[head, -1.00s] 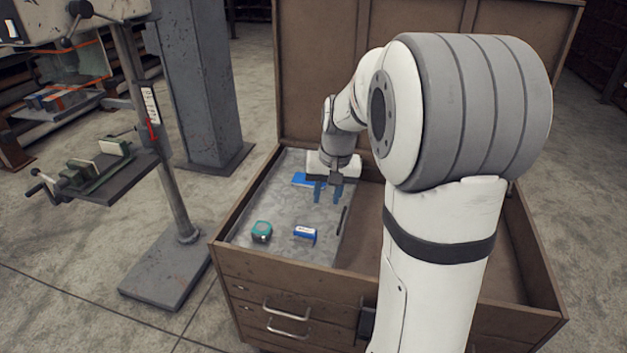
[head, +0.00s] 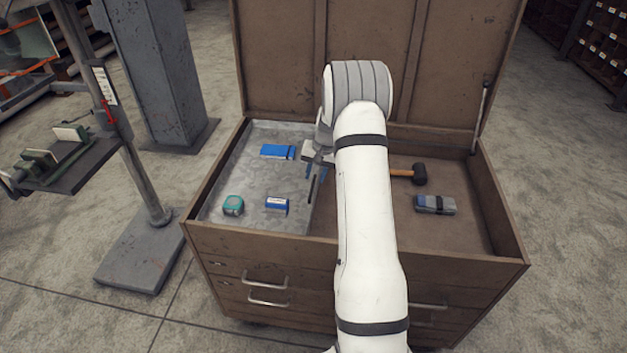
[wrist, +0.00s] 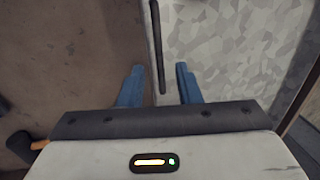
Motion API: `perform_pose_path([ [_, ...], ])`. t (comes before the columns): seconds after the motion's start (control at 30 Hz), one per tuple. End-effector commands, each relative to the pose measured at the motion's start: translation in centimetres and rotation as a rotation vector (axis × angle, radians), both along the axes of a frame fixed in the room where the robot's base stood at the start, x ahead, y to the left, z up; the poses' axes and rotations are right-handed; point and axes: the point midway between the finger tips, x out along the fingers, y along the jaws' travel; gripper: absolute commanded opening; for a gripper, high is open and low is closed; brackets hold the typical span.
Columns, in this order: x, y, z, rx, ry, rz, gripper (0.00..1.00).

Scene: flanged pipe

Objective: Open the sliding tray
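The sliding tray (head: 250,178) is a grey, mottled tray across the left part of the open brown chest. It also shows on the right of the wrist view (wrist: 225,35). A thin black handle (head: 313,189) runs along its right edge; in the wrist view the handle (wrist: 157,45) is a dark upright bar. My gripper (head: 318,172) is at that edge, partly hidden by my arm. In the wrist view its blue fingers (wrist: 159,70) are apart, one on each side of the handle's line. I cannot tell whether they are down at its height.
A blue box (head: 277,152), a teal tape measure (head: 233,205) and a small blue-white box (head: 277,204) lie on the tray. In the chest's right part lie a mallet (head: 418,174) and a grey-blue case (head: 435,205). A drill press (head: 135,170) stands left.

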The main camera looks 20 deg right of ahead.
Motion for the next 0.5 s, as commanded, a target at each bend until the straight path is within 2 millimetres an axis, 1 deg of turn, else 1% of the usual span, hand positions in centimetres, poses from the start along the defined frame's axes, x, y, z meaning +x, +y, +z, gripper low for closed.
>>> perform_pose_path([
  [0.03,0.0,0.2,-0.8,0.001,0.003,0.001,0.31],
  [0.1,0.1,0.3,-1.7,0.000,0.002,0.000,0.31],
  [0.2,0.2,0.4,-2.5,0.000,0.002,0.000,0.31],
  [0.3,0.3,0.5,-2.9,-0.001,0.001,0.000,0.31],
  [0.5,0.3,0.5,-3.0,-0.001,0.001,0.000,0.31],
])
